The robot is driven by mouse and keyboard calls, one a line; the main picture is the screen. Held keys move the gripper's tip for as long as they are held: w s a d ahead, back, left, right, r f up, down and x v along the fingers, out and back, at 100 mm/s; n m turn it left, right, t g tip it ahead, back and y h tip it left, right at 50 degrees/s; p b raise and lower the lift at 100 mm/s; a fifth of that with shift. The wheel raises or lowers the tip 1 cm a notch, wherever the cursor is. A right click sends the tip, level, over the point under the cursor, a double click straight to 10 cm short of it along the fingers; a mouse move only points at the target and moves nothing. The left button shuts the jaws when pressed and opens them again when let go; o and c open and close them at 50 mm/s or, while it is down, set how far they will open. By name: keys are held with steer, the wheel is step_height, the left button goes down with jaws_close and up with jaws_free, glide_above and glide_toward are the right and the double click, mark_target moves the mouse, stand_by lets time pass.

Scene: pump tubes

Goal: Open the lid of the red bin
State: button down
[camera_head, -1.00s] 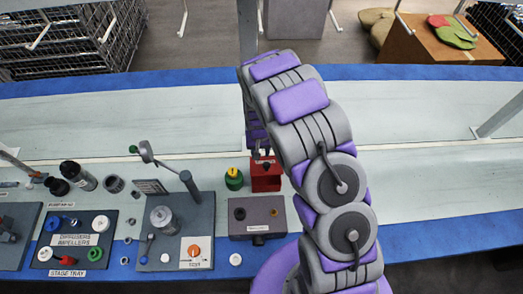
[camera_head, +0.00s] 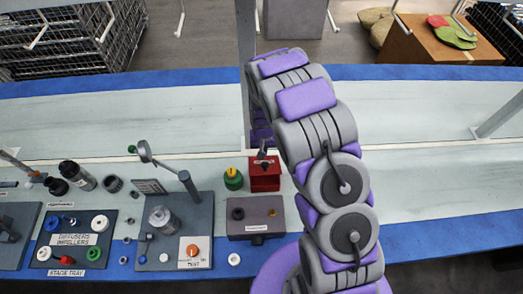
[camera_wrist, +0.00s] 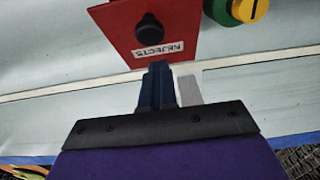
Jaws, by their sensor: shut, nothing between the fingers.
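The red bin (camera_head: 265,182) stands on the table just beyond the grey-brown box. Its lid looks closed. In the wrist view, the red lid (camera_wrist: 182,20) carries a black knob (camera_wrist: 149,29) and a white label reading REJECTS. My gripper (camera_head: 264,152) is at the bin's far side, partly hidden by my own arm in the head view. In the wrist view, my gripper's dark fingers (camera_wrist: 157,72) are together and empty, with their tips at the lid's label-side edge, short of the knob. I cannot tell if they touch the lid.
A green and yellow round part (camera_head: 232,179) stands close left of the bin. A grey-brown box (camera_head: 256,216) lies in front of it. A stand with a lever (camera_head: 180,225) and the stage tray (camera_head: 72,238) are further left. The table beyond the bin is clear.

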steer(key=shift+d, duration=0.9)
steer(key=c, duration=1.7)
jaws_free()
steer(key=shift+a, duration=1.1)
steer(key=shift+c, duration=0.2)
steer(key=shift+o, duration=0.7)
steer(key=shift+a, duration=0.25)
steer(key=shift+o, duration=0.8)
steer(key=o, duration=0.4)
steer(key=shift+d, duration=1.1)
steer(key=shift+o, duration=1.3)
steer(key=shift+a, duration=0.65)
steer(key=shift+a+r, duration=0.1)
steer(key=shift+a, duration=0.1)
step_height(320, 180, up, 17)
steer(key=p, duration=0.3)
steer(key=shift+d, duration=0.65)
